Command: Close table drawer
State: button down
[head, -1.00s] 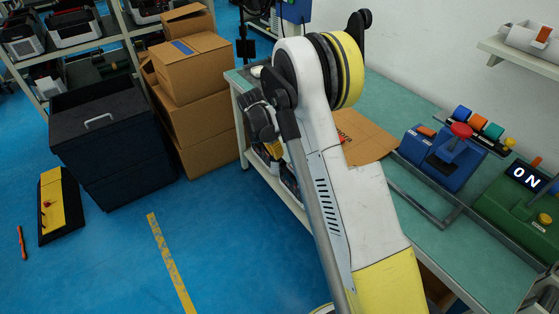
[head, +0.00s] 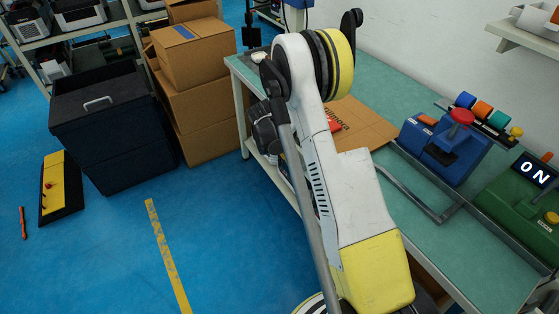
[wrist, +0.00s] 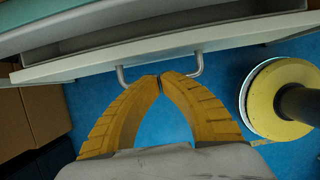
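The table drawer (wrist: 230,33) shows in the wrist view as a pale front panel across the top, standing out from the table edge, with a dark gap behind the panel. Its metal handle (wrist: 199,68) is a U-shaped bar. My gripper (wrist: 160,78) has its two yellow fingers together at the tips, at the middle of the handle. The fingers hide the handle's middle, so I cannot tell whether they grip it or only touch it. In the head view my arm hides the drawer and my fingers; the green-topped table (head: 470,250) is on the right.
On the table are a flat cardboard piece (head: 365,122), a blue device (head: 440,150) and a green device (head: 515,205) reading ON. Cardboard boxes (head: 195,90) and a dark drawer cabinet (head: 115,130) stand left. The blue floor in front is clear.

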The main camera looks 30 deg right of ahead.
jog(key=shift+d, duration=0.75)
jog(key=shift+r, duration=0.1)
jog(key=shift+w+d, duration=0.1)
jog(key=shift+d, duration=1.35)
jog(key=shift+a, duration=0.2)
jog(key=p, duration=0.4)
send_near(296, 153)
jog(key=a, duration=0.3)
jog(key=shift+a+r, duration=0.1)
jog(key=shift+a, duration=0.3)
jog(key=shift+s+r+b, duration=0.1)
jog(key=shift+s+b, duration=0.1)
jog(key=shift+b, duration=0.1)
